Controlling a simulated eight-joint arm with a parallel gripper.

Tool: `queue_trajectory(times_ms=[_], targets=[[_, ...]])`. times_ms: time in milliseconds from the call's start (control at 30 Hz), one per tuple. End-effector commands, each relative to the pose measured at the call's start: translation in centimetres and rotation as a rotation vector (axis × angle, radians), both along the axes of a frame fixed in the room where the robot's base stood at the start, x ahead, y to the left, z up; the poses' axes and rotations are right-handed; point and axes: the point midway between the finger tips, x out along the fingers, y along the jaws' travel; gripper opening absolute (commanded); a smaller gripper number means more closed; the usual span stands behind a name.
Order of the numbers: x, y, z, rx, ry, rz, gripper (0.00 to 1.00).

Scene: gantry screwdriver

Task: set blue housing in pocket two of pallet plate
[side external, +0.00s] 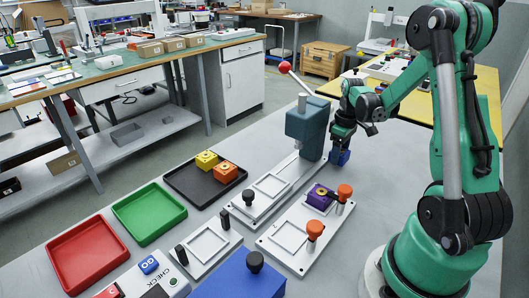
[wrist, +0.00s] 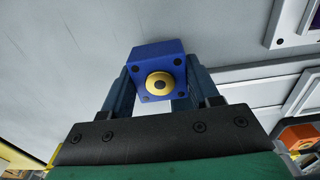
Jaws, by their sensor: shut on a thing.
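My gripper (side external: 342,140) is shut on the blue housing (side external: 340,158) at the right of the press, above the grey table. In the wrist view the housing (wrist: 150,53) sits between both fingers, showing a yellow round centre with a dark hole. A white plate (side external: 271,243) with two orange-knobbed clamps, apparently the pallet plate, lies nearer the camera. Its far pocket holds a purple housing (side external: 318,194); its near pocket (side external: 289,236) is empty. The housing is apart from this plate. Pocket numbers cannot be read.
A teal press (side external: 307,125) with a red-ball lever stands beside my gripper on a long white plate. A black tray (side external: 178,182) holds yellow and orange housings. Green (side external: 147,236) and red (side external: 72,276) trays are empty. A smaller black-posted plate (side external: 190,270) lies nearer.

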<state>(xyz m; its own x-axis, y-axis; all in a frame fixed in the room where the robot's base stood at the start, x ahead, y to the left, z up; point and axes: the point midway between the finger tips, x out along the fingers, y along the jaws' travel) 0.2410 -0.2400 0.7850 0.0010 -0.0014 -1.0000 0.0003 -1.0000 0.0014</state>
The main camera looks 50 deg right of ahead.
Motion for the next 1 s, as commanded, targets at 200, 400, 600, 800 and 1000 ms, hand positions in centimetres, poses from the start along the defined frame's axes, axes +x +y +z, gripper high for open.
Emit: queue_trajectory(times_ms=[200,400,600,800,1000], targets=[[0.0,0.0,3.6,0.000,0.000,0.000,0.00],[-0.1,0.1,7.3,0.001,0.000,0.000,0.00],[0.0,0.0,11.6,0.001,0.001,0.000,0.00],[-0.1,0.1,15.7,0.001,0.001,0.000,0.00],[0.0,0.1,17.9,0.001,0.001,0.001,0.00]])
